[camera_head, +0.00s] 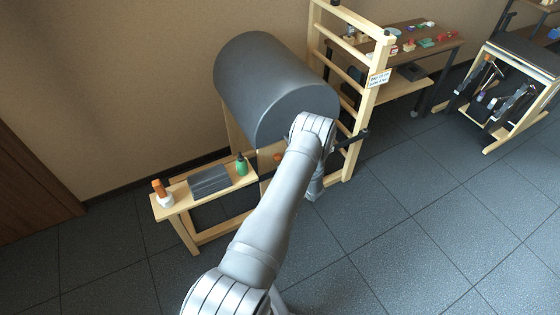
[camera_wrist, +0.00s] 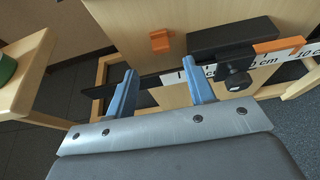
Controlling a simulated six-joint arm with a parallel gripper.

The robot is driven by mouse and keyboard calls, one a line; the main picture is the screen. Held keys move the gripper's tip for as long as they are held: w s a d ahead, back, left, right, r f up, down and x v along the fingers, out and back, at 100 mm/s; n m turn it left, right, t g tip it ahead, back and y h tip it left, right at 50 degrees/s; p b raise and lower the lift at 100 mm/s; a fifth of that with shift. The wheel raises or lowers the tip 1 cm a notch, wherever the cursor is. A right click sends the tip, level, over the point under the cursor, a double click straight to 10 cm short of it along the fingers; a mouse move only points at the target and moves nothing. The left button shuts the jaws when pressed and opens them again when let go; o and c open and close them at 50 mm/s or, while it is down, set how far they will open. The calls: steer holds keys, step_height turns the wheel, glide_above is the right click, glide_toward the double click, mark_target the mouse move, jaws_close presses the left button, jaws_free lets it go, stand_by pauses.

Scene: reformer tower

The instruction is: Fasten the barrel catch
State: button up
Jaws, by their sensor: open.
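The large grey barrel (camera_head: 265,80) lies on its wooden frame in the head view, its near end partly behind my arm. In the wrist view, a small orange piece (camera_wrist: 160,40) sits on a pale wooden panel. To its right are a black block (camera_wrist: 232,38) with an orange end piece (camera_wrist: 278,45) and a black knob (camera_wrist: 237,79) below. Which of these is the catch, I cannot tell for sure. My gripper (camera_wrist: 157,84) is open and empty, its blue fingers below the orange piece and left of the knob. The arm hides the gripper in the head view.
A white centimetre scale (camera_wrist: 265,62) runs behind the knob. A low wooden bench (camera_head: 177,194) holds a dark pad, a green bottle (camera_head: 242,165) and a white orange-topped bottle (camera_head: 162,192). A wooden ladder frame (camera_head: 365,95) stands right of the barrel. Floor at front right is clear.

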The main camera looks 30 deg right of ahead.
steer(key=x, duration=0.7)
steer(key=shift+w+f, duration=0.2)
steer(key=shift+w, duration=0.15)
